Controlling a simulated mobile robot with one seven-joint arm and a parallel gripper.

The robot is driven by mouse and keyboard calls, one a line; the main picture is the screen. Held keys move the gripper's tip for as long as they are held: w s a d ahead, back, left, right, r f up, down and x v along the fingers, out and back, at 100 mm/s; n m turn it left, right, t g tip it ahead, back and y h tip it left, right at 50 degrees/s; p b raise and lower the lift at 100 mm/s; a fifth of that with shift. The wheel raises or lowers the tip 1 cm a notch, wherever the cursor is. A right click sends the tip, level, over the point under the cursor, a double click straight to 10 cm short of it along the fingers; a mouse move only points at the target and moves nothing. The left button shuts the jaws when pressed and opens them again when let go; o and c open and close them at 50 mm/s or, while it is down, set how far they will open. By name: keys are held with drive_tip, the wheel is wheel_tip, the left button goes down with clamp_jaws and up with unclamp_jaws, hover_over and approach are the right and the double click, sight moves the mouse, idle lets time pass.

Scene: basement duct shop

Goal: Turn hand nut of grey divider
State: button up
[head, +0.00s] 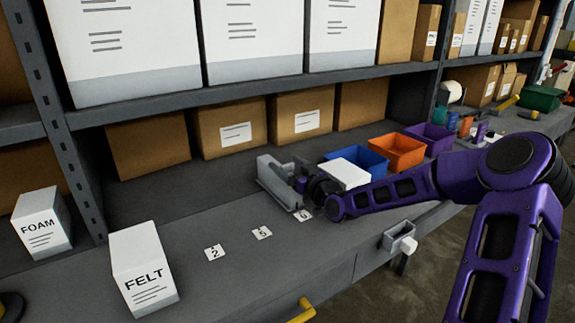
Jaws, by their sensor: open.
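A light grey metal piece (272,178), which looks like the grey divider, stands on the grey bench towards the back. It has an upright plate and a low foot reaching forward. My gripper (298,184) is at its right side, low over the bench, and is open. The fingers are small and dark here, and I cannot tell whether they touch the divider. I cannot make out the hand nut; the gripper and wrist cover that side.
Number cards, one marked 2 (215,252), lie on the bench. FELT (143,270) and FOAM (41,222) boxes stand left. Blue, orange (397,152) and purple (430,138) bins stand behind my arm. A shelf (250,98) overhangs the back.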

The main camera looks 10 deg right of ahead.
drive_tip(key=shift+w, duration=0.15)
drive_tip(key=shift+c, duration=0.3)
clamp_jaws()
